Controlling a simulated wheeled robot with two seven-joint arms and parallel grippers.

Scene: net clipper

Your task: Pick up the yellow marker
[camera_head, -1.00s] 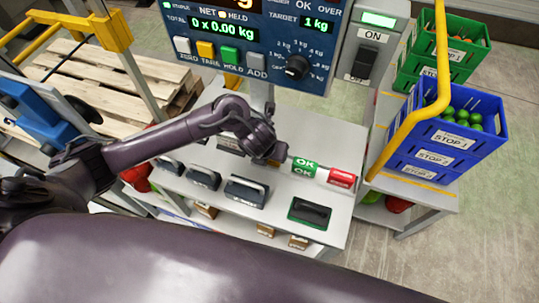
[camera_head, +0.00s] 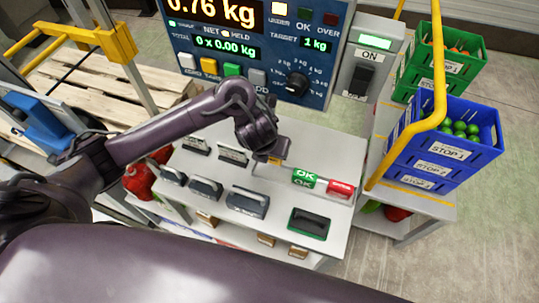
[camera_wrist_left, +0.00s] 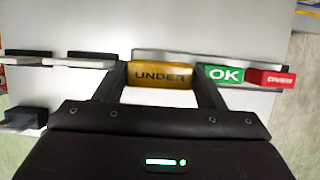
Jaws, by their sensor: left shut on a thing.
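The yellow marker (camera_wrist_left: 160,75), lettered UNDER, sits between the two fingers of my left gripper (camera_wrist_left: 162,82) in the left wrist view. The fingers are shut on its two ends. In the head view only a small piece of the yellow marker (camera_head: 274,160) shows below my left gripper (camera_head: 271,154); the wrist hides the rest. It looks larger and nearer than its neighbours in the wrist view and seems raised a little above the table. My right gripper is not in view.
A green OK marker (camera_head: 304,178) and a red OVER marker (camera_head: 340,189) stand to the right. Several dark-handled blocks (camera_head: 248,201) lie on the grey table (camera_head: 335,150). The scale display (camera_head: 232,45) rises behind. Blue crates (camera_head: 440,150) and a yellow rail (camera_head: 402,130) are at right.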

